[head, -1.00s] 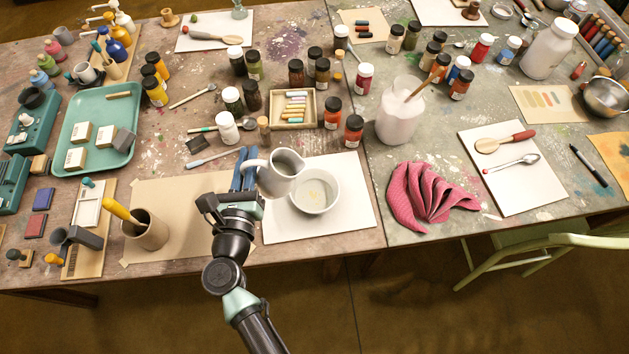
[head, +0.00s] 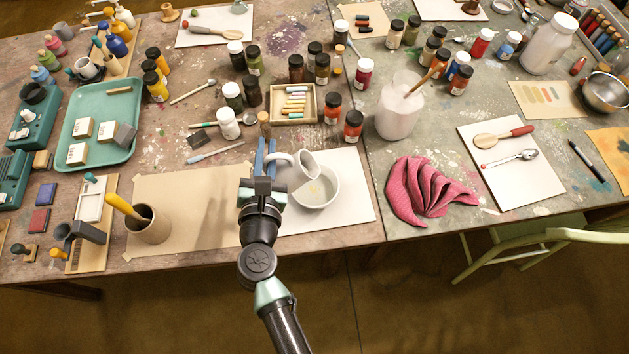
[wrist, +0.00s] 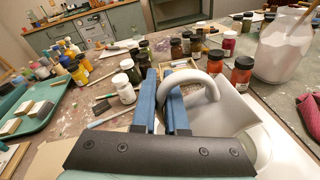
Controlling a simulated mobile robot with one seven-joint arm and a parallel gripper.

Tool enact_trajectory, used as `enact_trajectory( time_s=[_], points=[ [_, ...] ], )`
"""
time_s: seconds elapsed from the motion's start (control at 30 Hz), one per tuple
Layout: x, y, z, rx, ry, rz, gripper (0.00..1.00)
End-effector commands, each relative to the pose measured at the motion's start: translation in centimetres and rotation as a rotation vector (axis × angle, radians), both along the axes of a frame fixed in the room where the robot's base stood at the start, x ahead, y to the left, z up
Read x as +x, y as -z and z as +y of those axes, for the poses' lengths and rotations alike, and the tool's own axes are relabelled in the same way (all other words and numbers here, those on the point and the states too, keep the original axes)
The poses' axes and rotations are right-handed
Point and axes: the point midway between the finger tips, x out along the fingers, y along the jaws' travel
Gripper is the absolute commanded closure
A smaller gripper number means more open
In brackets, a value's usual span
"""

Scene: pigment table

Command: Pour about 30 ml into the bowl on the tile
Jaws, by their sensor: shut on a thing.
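My gripper (head: 265,154) is shut on the handle of a white jug (head: 306,164), and its blue fingers also show in the wrist view (wrist: 163,100). The jug is tilted to the right, its mouth over the white bowl (head: 328,197). In the wrist view the jug's handle (wrist: 207,84) loops beside the fingers and its body (wrist: 222,113) hides part of the bowl. The bowl sits on a white tile (head: 354,206). A small yellowish patch shows in the bowl. I cannot make out a stream or the jug's contents.
A brown paper sheet (head: 185,215) and a brown cup with a yellow-handled tool (head: 150,226) lie left of my arm. A crumpled pink cloth (head: 425,195) is right of the tile. Paint jars and a chalk tray (head: 277,114) stand behind.

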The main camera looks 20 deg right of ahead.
Motion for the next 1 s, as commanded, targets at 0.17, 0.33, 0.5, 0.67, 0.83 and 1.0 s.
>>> enact_trajectory(
  time_s=[0.17, 0.33, 0.5, 0.67, 0.83, 1.0],
  points=[
    [0.0, -0.3, -0.1, 0.025, -0.001, -0.011, 1.00],
    [0.0, -0.5, -0.2, 0.047, 0.000, -0.016, 1.00],
    [-0.1, -0.8, -0.4, 0.074, 0.000, -0.025, 1.00],
    [-0.1, -1.1, -0.6, 0.106, -0.001, -0.035, 1.00],
    [-0.2, -1.5, -0.7, 0.142, -0.001, -0.046, 1.00],
    [-0.2, -1.5, -0.9, 0.176, -0.002, -0.056, 1.00]
  ],
)
